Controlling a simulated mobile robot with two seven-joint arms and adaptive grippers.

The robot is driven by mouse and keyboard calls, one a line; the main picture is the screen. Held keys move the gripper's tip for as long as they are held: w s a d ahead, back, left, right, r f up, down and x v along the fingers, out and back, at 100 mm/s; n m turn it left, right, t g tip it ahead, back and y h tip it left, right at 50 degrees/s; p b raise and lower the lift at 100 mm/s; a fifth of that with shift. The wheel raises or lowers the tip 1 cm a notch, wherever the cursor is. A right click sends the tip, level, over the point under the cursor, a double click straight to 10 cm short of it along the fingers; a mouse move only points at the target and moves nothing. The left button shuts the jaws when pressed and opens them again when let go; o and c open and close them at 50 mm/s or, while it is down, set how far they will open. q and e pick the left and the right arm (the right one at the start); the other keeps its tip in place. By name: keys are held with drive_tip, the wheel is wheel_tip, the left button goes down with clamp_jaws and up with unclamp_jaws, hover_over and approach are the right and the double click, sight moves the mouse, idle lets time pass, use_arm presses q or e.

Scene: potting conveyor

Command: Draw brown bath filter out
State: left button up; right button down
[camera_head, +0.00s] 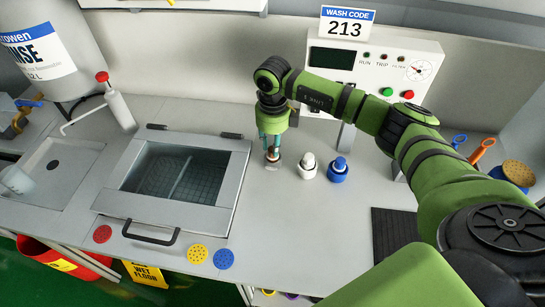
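The brown bath filter (272,154) is a small brown-and-white piece at the left end of a row on the counter. A white filter (308,167) and a blue filter (339,170) stand upright to its right. My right gripper (272,150) points straight down over the brown one, its teal fingers on either side of its top. Its fingers and body hide most of the brown filter. I cannot tell whether the fingers press on it. The brown filter's base appears to be at counter level. My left gripper is out of view.
A lidded bath (218,213) with a dark window and front handle lies left of the filters. A control box (405,65) stands behind. Red (102,234), yellow (197,253) and blue (223,259) discs lie along the front edge. A spouted bottle (120,108) stands back left.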

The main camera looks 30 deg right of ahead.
idle(0.5)
drive_tip(key=shift+r, duration=0.15)
drive_tip(key=shift+r+p, duration=1.4)
drive_tip(key=shift+r, duration=0.7)
drive_tip(key=shift+r, duration=0.2)
drive_tip(key=shift+r+p, duration=0.8)
drive_tip(key=shift+r, duration=0.5)
drive_tip(key=shift+r, duration=0.2)
wheel_tip(320, 180, up, 7)
drive_tip(key=p, duration=0.4)
drive_tip(key=shift+f, duration=0.2)
